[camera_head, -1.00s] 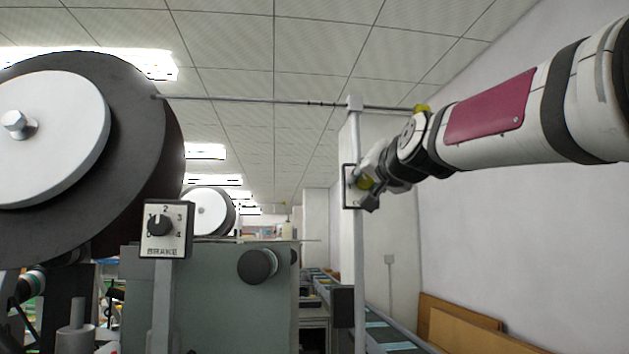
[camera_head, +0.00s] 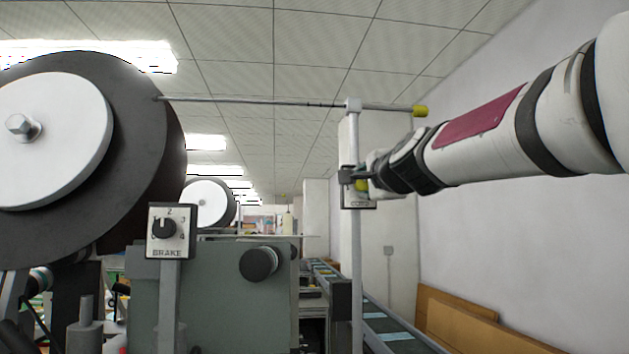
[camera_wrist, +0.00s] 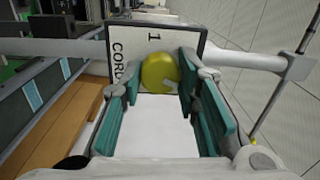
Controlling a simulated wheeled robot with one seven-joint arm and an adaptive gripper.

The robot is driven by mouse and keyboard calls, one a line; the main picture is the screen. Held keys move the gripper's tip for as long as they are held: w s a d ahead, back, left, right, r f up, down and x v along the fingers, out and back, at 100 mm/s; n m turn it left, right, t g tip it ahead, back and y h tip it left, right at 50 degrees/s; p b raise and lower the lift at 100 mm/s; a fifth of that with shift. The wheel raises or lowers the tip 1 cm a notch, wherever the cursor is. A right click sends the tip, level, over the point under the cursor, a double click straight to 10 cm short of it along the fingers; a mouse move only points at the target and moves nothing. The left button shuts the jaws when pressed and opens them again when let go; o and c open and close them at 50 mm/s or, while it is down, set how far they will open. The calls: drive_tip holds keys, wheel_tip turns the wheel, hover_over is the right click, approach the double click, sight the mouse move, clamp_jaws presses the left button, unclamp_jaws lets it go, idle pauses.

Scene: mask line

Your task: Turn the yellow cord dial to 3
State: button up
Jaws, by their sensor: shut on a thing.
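The yellow cord dial (camera_wrist: 160,72) sits on a white plate with a dark border (camera_wrist: 118,60), marked "CORD" and with a "1" visible in the wrist view. My gripper (camera_wrist: 158,80) has its teal-padded fingers on both sides of the yellow knob and is shut on it. In the head view my gripper (camera_head: 356,180) is at the cord plate (camera_head: 360,203) on the pole, with the yellow knob (camera_head: 361,186) partly showing. The other numbers and the dial's pointer setting cannot be read clearly.
A brake dial panel (camera_head: 171,231) with a black knob stands at left, in front of a grey-green machine (camera_head: 215,285). A large dark reel (camera_head: 145,150) is at far left. A thin rod (camera_head: 260,101) crosses above to a yellow-capped end (camera_head: 420,111). A wall is at right.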

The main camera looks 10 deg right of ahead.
drive_tip(key=shift+m, duration=0.9)
drive_tip(key=o, duration=1.2)
drive_tip(key=shift+c, duration=0.2)
drive_tip(key=shift+s, duration=0.1)
drive_tip(key=s, duration=1.1)
drive_tip(key=shift+s+f, duration=0.25)
drive_tip(key=shift+s, duration=0.15)
